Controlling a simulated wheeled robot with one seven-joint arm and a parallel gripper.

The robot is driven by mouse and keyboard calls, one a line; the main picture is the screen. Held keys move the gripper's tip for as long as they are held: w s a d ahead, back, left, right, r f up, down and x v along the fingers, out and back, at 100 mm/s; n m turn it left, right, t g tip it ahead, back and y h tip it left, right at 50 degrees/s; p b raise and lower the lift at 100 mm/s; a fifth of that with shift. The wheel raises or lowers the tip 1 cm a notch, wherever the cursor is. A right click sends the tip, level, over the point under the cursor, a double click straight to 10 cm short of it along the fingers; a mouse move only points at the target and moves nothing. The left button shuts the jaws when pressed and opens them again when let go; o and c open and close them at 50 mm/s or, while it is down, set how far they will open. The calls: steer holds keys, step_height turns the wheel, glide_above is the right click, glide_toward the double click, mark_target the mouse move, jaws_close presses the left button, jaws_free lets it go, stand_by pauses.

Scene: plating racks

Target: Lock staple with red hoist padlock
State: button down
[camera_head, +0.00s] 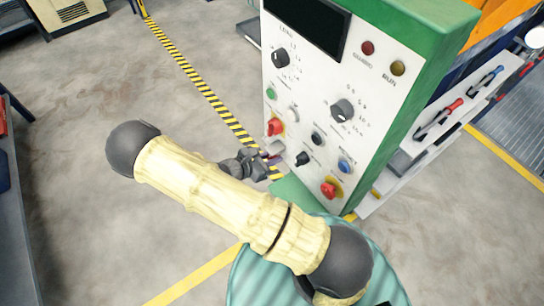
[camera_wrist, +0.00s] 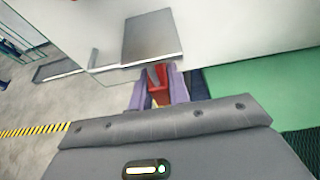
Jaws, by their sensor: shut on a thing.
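In the wrist view, a small red body, which looks like the red hoist padlock (camera_wrist: 158,86), sits between the two purple-grey fingers of my gripper (camera_wrist: 160,92). The fingers are shut on it. In the head view, my gripper (camera_head: 268,153) is beside the lower left edge of the control panel (camera_head: 315,115), close to its face. A light grey block (camera_head: 275,146) shows at the gripper there. In the wrist view, a grey metal plate (camera_wrist: 152,38) is just beyond the fingers. I cannot make out the staple or the padlock's shackle clearly, nor whether they touch.
The green-sided panel carries several knobs and buttons, including a red knob (camera_head: 276,127) just above my gripper and another red one (camera_head: 328,189) lower right. A shelf with red and blue handled tools (camera_head: 437,117) stands to the right. Floor at left is open.

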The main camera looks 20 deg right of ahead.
steer(key=c, duration=1.3)
jaws_free()
steer(key=shift+o, duration=0.2)
steer(key=shift+a, duration=0.1)
steer(key=b+v, duration=0.2)
steer(key=v, duration=1.5)
steer(key=shift+r, duration=0.1)
